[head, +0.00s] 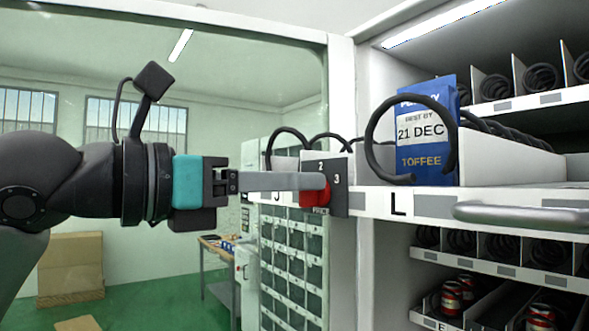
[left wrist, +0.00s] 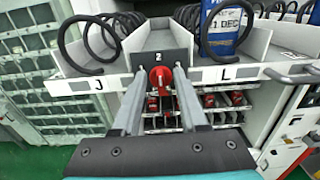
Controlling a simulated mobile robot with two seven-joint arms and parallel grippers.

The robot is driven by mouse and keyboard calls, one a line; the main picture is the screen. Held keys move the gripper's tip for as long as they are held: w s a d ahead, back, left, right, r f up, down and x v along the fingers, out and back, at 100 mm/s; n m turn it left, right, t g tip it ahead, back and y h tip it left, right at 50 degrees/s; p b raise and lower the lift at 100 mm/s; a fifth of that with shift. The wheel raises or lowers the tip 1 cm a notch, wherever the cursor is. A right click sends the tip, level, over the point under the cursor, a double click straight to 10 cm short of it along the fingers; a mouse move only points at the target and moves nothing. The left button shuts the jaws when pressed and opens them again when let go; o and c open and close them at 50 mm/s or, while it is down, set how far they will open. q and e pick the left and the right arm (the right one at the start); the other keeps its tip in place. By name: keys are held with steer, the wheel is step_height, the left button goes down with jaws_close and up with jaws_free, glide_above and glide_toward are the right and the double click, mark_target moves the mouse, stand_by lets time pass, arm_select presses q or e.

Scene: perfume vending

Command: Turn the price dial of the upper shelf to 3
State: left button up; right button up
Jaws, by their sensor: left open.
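The price dial is a red knob (head: 315,197) on a dark plate (head: 341,190) at the front edge of the upper shelf (head: 374,203). The plate shows 2 at the top and 3 at the right. My left gripper (head: 322,182) reaches in level from the left, with its fingertips at the knob, partly hiding it. In the left wrist view the red knob (left wrist: 161,77) sits between the two open fingers, below the 2. I cannot tell whether the fingers touch it, or which number the knob points to. My right gripper is not in view.
A blue toffee packet (head: 427,130) stands behind a black coil (head: 375,130) above the L label, right of the dial. A grey handle (head: 520,212) juts out at the right. Cans (head: 452,296) stand on the lower shelf. Open room lies left of the machine.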

arm_select(q)
steer(key=shift+w+d, duration=0.3)
steer(key=shift+d, duration=0.1)
jaws_close()
stand_by(0.4)
